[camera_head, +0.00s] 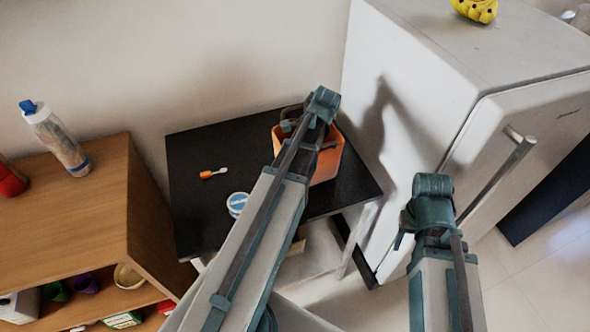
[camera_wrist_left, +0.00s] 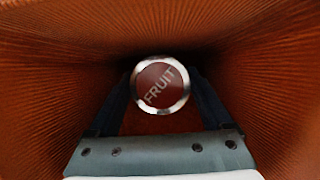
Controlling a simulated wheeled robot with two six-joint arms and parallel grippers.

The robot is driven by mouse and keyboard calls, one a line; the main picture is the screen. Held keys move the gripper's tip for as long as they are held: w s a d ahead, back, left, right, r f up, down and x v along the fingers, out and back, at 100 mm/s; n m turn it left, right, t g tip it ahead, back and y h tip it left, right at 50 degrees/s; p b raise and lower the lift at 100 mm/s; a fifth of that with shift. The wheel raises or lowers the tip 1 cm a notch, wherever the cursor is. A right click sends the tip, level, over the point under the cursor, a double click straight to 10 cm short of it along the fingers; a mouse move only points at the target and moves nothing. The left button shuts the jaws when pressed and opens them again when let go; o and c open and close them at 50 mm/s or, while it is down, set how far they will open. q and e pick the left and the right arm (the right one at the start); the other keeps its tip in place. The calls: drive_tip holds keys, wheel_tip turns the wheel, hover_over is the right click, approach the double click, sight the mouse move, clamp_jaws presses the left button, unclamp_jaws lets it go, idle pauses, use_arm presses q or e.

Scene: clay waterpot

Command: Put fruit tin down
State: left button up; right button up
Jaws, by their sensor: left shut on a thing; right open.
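The fruit tin (camera_wrist_left: 160,85) shows end-on in the left wrist view, a round reddish-brown lid with a silver rim and the word FRUIT. My left gripper (camera_wrist_left: 160,92) is shut on it, one dark finger on each side. Ribbed orange-brown walls surround both, so they are inside the orange pot (camera_head: 329,163) on the black table. In the head view my left arm reaches over the pot, and the tin is hidden. I cannot tell whether the tin touches the pot's bottom. My right gripper (camera_head: 425,215) is open and empty, in front of the fridge, away from the pot.
The black tabletop (camera_head: 200,150) also holds a small orange-and-white item (camera_head: 212,174) and a blue-and-white round tin (camera_head: 237,203). A wooden shelf (camera_head: 70,205) with a bottle (camera_head: 55,138) stands left. The white fridge (camera_head: 420,95), with bananas (camera_head: 475,10) on top, stands close right.

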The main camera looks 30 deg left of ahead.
use_arm(q)
drive_tip(key=shift+f, duration=0.15)
drive_tip(key=o, duration=1.6)
drive_tip(key=shift+c, duration=0.2)
drive_tip(key=shift+p+v, duration=0.8)
drive_tip(key=shift+v, duration=0.05)
drive_tip(key=p+v, duration=0.9)
drive_tip(key=v, duration=0.1)
drive_tip(key=shift+r+p, duration=0.3)
drive_tip(key=shift+p, duration=0.1)
